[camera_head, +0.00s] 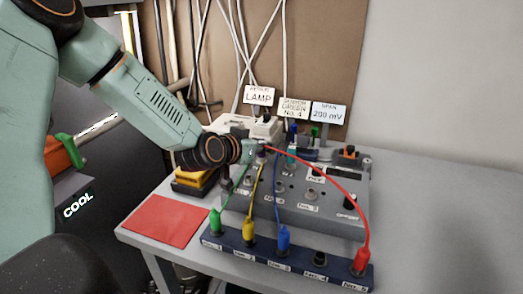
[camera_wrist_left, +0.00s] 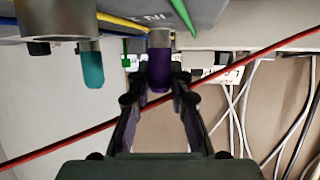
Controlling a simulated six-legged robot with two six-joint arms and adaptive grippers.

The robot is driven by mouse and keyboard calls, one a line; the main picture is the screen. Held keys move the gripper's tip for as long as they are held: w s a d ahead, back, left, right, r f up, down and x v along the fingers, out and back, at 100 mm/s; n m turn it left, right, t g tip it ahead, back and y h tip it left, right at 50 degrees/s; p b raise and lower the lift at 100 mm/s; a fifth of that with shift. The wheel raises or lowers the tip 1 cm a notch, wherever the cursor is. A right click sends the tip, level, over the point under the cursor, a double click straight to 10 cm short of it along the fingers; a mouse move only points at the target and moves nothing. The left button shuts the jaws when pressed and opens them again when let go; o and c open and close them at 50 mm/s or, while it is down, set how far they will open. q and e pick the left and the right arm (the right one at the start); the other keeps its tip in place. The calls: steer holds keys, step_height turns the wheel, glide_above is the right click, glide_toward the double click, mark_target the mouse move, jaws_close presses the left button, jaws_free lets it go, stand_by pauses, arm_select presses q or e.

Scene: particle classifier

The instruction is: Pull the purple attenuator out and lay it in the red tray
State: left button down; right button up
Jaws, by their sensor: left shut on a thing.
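The purple attenuator (camera_wrist_left: 160,68) is a small cylinder in the middle of the left wrist view, between the fingers. Its upper end in that view meets a grey metal fitting. I cannot tell how deeply it is seated there. My left gripper (camera_wrist_left: 160,92) is shut on it; in the head view this gripper (camera_head: 259,150) is at the upper left of the grey instrument box (camera_head: 325,205) and mostly hides the attenuator. The red tray (camera_head: 166,220) lies flat and empty on the table's left front. My right gripper is not in view.
A teal cylinder (camera_wrist_left: 92,68) hangs beside the attenuator. Red (camera_head: 325,172), yellow, blue and green cables cross near the gripper and run to a blue socket strip (camera_head: 285,262) at the front. A yellow and black item (camera_head: 196,183) stands behind the tray. Label cards stand at the back.

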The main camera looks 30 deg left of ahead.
arm_select(q)
step_height(320, 180, up, 9)
steer(key=p, duration=0.4)
steer(key=shift+r+p, duration=0.4)
steer(key=shift+r, duration=0.1)
steer(key=shift+f, duration=0.1)
